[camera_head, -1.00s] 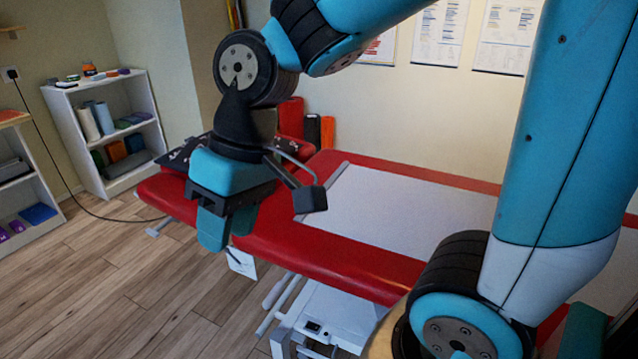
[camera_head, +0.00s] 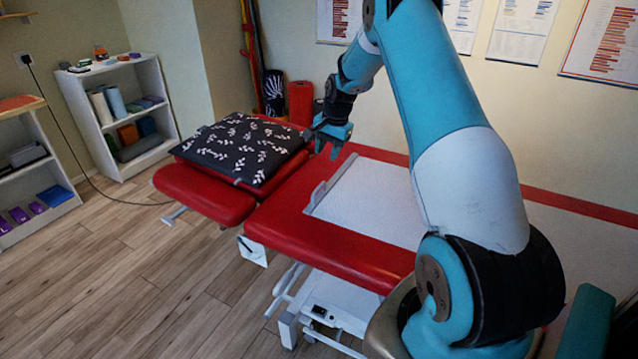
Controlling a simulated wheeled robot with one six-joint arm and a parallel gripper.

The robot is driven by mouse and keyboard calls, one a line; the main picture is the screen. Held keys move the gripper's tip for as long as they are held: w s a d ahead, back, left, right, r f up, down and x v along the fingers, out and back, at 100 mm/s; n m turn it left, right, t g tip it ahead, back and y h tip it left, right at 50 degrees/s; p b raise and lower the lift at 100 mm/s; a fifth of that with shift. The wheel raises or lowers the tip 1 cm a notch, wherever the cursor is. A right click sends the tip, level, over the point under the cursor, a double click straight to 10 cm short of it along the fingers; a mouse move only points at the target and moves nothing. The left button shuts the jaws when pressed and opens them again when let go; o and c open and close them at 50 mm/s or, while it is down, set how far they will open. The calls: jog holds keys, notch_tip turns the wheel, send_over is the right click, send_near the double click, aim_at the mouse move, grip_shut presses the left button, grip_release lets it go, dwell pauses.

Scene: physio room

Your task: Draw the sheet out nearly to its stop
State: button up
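The white sheet (camera_head: 365,205) lies flat on the red treatment couch (camera_head: 290,225). A thin grey bar (camera_head: 328,184) runs along its left end, with a small raised tab on it. The sheet runs right and passes behind my arm. My gripper (camera_head: 329,149) is over the far side of the couch, left of and beyond the bar's far end, with its teal fingers pointing down. A small gap shows between the fingers, and nothing is seen in them. It looks apart from the sheet.
A dark leaf-patterned pillow (camera_head: 240,148) lies on the couch's head section, left of my gripper. White shelves (camera_head: 118,115) stand at the left wall. A red roll (camera_head: 300,102) stands behind the couch. The wooden floor at front left is clear.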

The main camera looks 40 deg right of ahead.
aim_at(319, 187)
jog(key=f, duration=0.4)
jog(key=w+f, duration=0.1)
jog(key=f, duration=0.3)
jog(key=w+a+f+p, duration=0.1)
jog(key=f, duration=0.3)
jog(key=shift+w+f, duration=0.2)
jog(key=shift+f, duration=0.1)
grip_shut()
